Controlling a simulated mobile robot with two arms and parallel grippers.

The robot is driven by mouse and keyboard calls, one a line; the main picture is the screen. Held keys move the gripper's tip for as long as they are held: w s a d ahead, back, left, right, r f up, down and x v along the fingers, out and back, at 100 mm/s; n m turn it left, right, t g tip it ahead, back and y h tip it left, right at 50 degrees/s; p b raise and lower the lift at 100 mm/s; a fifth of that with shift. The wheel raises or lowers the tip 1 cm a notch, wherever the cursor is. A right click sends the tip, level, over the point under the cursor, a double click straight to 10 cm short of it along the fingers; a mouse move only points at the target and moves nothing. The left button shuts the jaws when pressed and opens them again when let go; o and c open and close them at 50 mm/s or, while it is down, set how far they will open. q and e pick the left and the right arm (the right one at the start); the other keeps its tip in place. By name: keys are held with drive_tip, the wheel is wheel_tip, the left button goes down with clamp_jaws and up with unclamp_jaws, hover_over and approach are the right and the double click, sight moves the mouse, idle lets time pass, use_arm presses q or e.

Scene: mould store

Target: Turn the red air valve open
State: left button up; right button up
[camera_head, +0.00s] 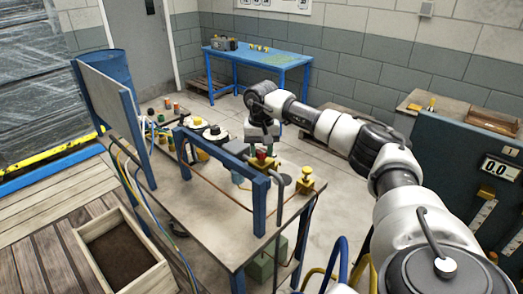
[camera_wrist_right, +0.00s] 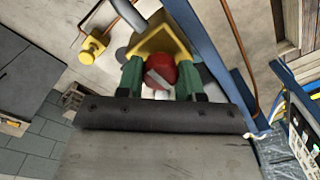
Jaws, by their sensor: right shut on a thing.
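The red air valve (camera_wrist_right: 162,72) is a round red knob with a pale bar across it, in front of a yellow body (camera_wrist_right: 166,38) in the right wrist view. The two green fingers of my right gripper (camera_wrist_right: 159,75) stand on either side of the red knob and are shut on it. In the head view my right arm reaches from the right over the bench, and the gripper (camera_head: 261,141) is at the red valve (camera_head: 262,154), which shows only in small part. My left gripper is in neither view.
The valve sits at a blue frame (camera_head: 215,154) on a bench (camera_head: 190,205). A yellow fitting (camera_head: 307,178) stands to its right. Hoses hang at the bench's left. A blue table (camera_head: 258,57) stands behind, and a dark cabinet (camera_head: 450,160) with a gauge is at the right.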

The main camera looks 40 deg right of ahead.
sight(261, 151)
drive_tip(key=shift+r, duration=0.1)
idle(0.4)
drive_tip(key=o, duration=0.9)
drive_tip(key=shift+r, duration=0.35)
wheel_tip(261, 151, up, 10)
drive_tip(key=shift+b, duration=1.2)
drive_tip(key=shift+f, duration=0.15)
